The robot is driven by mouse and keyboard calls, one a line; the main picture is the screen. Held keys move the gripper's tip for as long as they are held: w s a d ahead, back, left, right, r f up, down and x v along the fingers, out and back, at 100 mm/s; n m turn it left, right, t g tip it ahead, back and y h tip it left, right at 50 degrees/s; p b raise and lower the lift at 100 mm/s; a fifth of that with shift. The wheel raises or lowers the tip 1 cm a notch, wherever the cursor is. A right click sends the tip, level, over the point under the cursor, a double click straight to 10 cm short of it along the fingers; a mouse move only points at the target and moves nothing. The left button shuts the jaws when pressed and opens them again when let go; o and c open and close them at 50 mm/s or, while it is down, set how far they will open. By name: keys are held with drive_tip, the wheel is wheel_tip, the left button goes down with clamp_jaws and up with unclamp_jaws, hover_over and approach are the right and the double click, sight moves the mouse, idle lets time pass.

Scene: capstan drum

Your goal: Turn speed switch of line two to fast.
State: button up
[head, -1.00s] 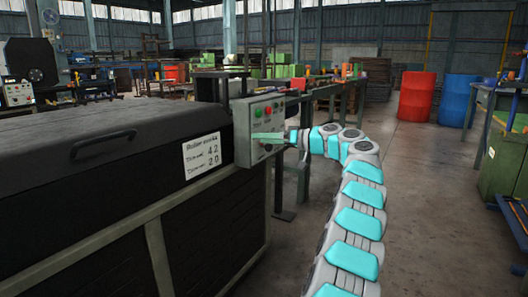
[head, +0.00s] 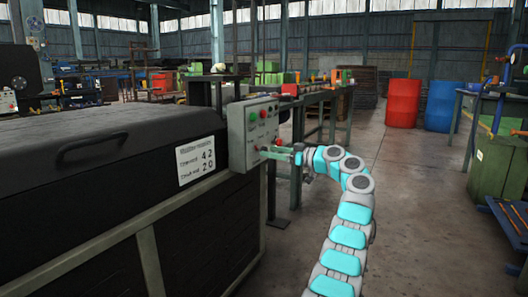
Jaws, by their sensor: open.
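A grey control box (head: 238,140) is fixed at the right end of the dark machine. Small dark knobs or switches show lower down, partly hidden by my gripper. I cannot tell which one is the speed switch of line two, or its setting; the labels are too small to read. My gripper (head: 272,153) comes from the right, with pale green fingers in front of the lower part of the box. It is open, and I cannot tell whether it touches anything.
The dark covered machine (head: 85,145) with a white sign (head: 196,160) fills the left. A long metal bench (head: 325,95) runs behind the box. Red (head: 403,101) and blue (head: 440,104) drums stand farther back.

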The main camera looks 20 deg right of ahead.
drive_tip(key=shift+x, duration=1.75)
drive_tip(key=shift+c, duration=0.4)
clamp_jaws()
